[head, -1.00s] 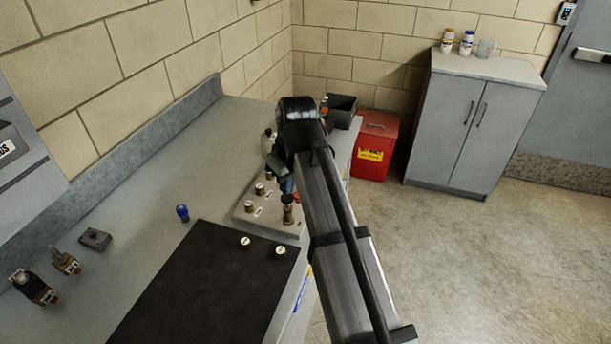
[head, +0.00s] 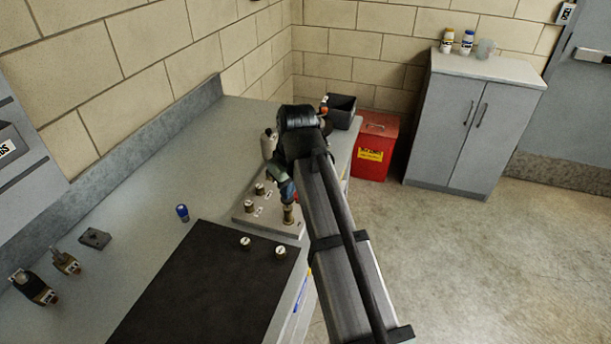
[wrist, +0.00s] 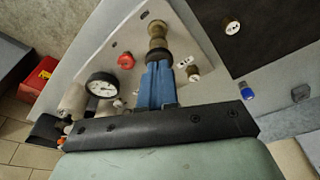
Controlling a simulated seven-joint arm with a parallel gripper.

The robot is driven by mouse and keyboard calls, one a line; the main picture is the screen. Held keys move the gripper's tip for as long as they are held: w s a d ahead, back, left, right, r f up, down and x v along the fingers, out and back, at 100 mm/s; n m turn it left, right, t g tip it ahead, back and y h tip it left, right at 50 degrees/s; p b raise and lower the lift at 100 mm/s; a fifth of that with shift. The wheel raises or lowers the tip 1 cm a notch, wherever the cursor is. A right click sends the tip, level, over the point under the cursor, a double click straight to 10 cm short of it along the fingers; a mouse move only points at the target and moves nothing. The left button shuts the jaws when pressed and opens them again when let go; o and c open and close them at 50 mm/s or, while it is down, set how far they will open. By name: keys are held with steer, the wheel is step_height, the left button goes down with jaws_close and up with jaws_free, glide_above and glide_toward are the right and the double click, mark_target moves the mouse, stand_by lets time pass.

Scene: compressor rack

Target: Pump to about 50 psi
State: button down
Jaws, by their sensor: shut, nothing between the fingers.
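The grey pump panel (head: 243,219) lies on the bench with brass knobs on it. A brass post (head: 288,214) stands at its near right corner; in the wrist view its dark-topped brass body (wrist: 157,33) is right at my fingertips. My gripper (head: 287,198) is shut and empty, its blue fingers (wrist: 158,82) pointing down at the top of the post. Contact seems likely, but I cannot be sure. A white dial gauge (wrist: 103,85) shows in the wrist view; its reading is too small to tell. A red button (wrist: 125,61) sits between gauge and post.
A black mat (head: 200,285) with two brass knobs at its edge lies in front of the panel. A blue-capped piece (head: 182,212) and small fittings (head: 65,262) are on the bench at left. A dark bin (head: 342,110) and red box (head: 376,145) stand behind.

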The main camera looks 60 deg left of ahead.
steer(key=shift+f, duration=1)
steer(key=shift+r, duration=1.75)
steer(key=shift+f, duration=0.2)
steer(key=shift+f, duration=0.65)
steer(key=shift+r, duration=0.1)
steer(key=shift+r, duration=0.75)
steer(key=shift+r, duration=0.1)
